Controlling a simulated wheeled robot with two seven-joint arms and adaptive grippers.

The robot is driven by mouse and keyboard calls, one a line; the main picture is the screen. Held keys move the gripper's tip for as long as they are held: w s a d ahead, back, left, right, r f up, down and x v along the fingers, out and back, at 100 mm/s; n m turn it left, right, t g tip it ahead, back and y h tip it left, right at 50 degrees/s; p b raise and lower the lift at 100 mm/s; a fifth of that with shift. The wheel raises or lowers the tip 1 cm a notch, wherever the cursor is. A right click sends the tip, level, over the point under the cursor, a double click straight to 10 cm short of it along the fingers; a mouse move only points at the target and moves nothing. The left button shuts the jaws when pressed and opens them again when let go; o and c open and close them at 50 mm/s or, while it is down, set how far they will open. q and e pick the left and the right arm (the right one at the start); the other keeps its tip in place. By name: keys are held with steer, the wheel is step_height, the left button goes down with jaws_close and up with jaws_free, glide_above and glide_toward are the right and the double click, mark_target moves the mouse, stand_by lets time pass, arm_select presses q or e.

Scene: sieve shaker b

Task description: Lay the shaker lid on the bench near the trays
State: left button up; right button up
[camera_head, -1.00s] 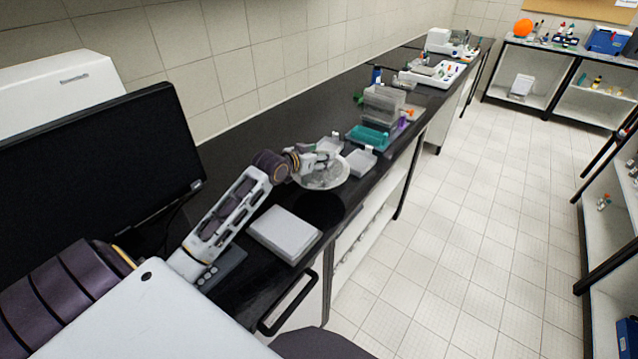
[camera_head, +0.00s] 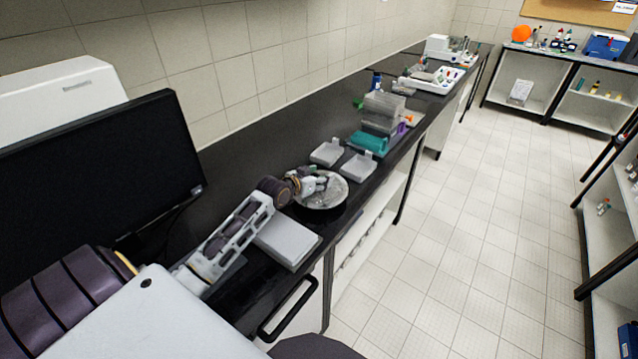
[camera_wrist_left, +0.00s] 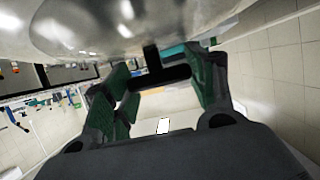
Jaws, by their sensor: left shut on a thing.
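The shaker lid (camera_head: 338,193) is a round, pale grey metallic disc over the near part of the black bench (camera_head: 262,150). My left gripper (camera_head: 317,186) is shut on it from the left side. In the left wrist view, the lid's shiny surface (camera_wrist_left: 110,22) fills the top. Its dark handle (camera_wrist_left: 155,75) sits between the fingers of my left gripper (camera_wrist_left: 158,84). I cannot tell whether the lid touches the bench. Two small grey trays, one on the left (camera_head: 327,153) and one on the right (camera_head: 359,168), lie just beyond it. My right gripper is not in view.
A flat white box (camera_head: 287,240) lies on the near side of the lid. A teal block (camera_head: 369,143) and a clear grey container (camera_head: 383,112) stand past the trays. A black monitor (camera_head: 100,185) stands at left. Bare bench lies left of the trays.

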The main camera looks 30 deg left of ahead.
arm_select(q)
steer(key=shift+f, duration=1.2)
steer(key=shift+f, duration=0.1)
steer(key=o, duration=1.3)
steer(key=shift+o, duration=0.2)
steer(key=v, duration=1.2)
